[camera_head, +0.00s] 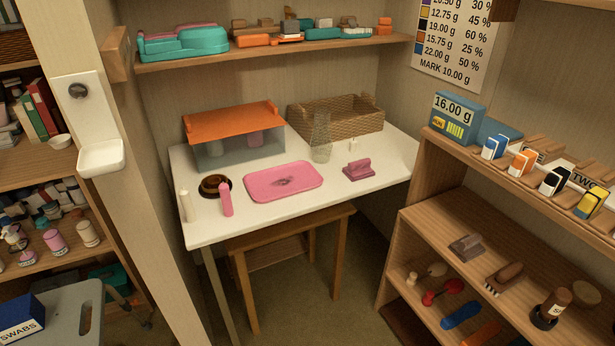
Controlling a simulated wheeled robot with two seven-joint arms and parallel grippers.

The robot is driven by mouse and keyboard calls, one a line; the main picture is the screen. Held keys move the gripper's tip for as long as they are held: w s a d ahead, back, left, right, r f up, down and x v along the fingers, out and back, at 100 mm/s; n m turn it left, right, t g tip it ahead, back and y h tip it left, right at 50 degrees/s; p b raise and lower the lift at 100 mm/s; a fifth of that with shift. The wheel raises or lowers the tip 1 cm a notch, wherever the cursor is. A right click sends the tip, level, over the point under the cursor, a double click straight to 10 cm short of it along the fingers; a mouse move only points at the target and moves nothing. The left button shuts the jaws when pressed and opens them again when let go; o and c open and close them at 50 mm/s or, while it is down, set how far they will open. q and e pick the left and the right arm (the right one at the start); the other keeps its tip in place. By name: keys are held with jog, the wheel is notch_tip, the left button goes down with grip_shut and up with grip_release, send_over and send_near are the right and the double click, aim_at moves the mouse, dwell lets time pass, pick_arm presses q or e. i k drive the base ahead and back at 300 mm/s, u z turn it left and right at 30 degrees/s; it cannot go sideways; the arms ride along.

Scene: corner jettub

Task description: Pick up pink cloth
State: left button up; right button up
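No plainly recognisable cloth shows. A flat pink piece with rounded corners (262,187) lies on the white table (210,232), with a small dark mark or object at its middle. I cannot tell if it is a cloth, a mat or a tray. To its right a small pink item (358,170) with a raised upper part lies on the table; it may be a folded cloth, but it is too small to be sure. Neither of my grippers is in view.
A pink bottle (226,201), a white bottle (186,206) and a brown round dish (214,186) stand at the table's left. Behind are an orange-lidded clear box (235,122), a glass vase (321,138) and a wicker basket (350,118). The table's front right is clear.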

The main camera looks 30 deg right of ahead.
aim_at(359, 170)
jog(key=u, duration=0.15)
jog(key=k, duration=0.4)
jog(key=z, duration=1.1)
jog(key=i, duration=1)
jog(key=z, duration=0.05)
